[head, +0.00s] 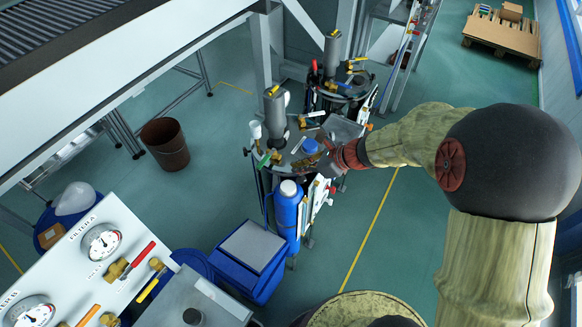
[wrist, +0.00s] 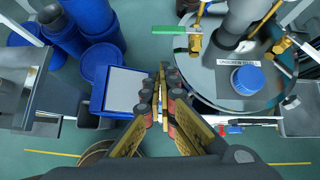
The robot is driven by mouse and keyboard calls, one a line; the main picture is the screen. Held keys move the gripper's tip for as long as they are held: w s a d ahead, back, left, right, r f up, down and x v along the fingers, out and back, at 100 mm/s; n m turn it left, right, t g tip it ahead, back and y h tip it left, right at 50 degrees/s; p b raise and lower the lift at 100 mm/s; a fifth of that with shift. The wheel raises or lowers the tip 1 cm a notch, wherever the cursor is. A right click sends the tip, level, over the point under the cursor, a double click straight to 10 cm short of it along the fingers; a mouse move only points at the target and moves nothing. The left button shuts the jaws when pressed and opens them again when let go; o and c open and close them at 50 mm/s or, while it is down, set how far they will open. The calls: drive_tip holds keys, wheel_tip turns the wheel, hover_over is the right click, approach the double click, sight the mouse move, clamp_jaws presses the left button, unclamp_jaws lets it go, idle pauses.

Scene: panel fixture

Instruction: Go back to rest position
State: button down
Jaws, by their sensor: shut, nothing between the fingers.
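My gripper (head: 322,163) is at the end of my outstretched arm in the head view, over the near edge of a round filter station (head: 298,146). In the wrist view my gripper (wrist: 161,80) points down with its fingers together and nothing between them. The round station top (wrist: 205,75) is to the right of the fingers there, with a blue cap (wrist: 247,79) and a green-handled valve (wrist: 178,30) on it. I cannot tell from the head view whether the fingers touch the station.
A blue bottle (head: 287,212) stands beside the station, and a blue bin with a grey lid (head: 251,247) is nearer. A gauge panel (head: 95,255) is at the lower left. A brown bucket (head: 165,143) stands on the floor.

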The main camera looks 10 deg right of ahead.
drive_tip(key=shift+s+d+r, duration=0.15)
drive_tip(key=shift+d+r, duration=0.05)
drive_tip(key=shift+r, duration=0.05)
drive_tip(key=s+d+r+n+g+h, duration=0.1)
drive_tip(key=s+r+n+g, duration=0.1)
drive_tip(key=s+n, duration=0.55)
drive_tip(key=s+d+r+n+g+h, duration=0.2)
drive_tip(key=s+n, duration=0.5)
drive_tip(key=n, duration=0.1)
drive_tip(key=s+d+r+n+t+h, duration=0.2)
drive_tip(key=s+d+r+n, duration=0.1)
drive_tip(key=r, duration=0.5)
drive_tip(key=s+d+r+n+t+h, duration=0.2)
drive_tip(key=s+d+r+n, duration=0.1)
drive_tip(key=s+r+n, duration=0.3)
wheel_tip(320, 180, up, 3)
drive_tip(key=shift+s+d+f+t, duration=0.15)
drive_tip(key=shift+d+f+t, duration=0.05)
drive_tip(key=shift+d+t, duration=0.1)
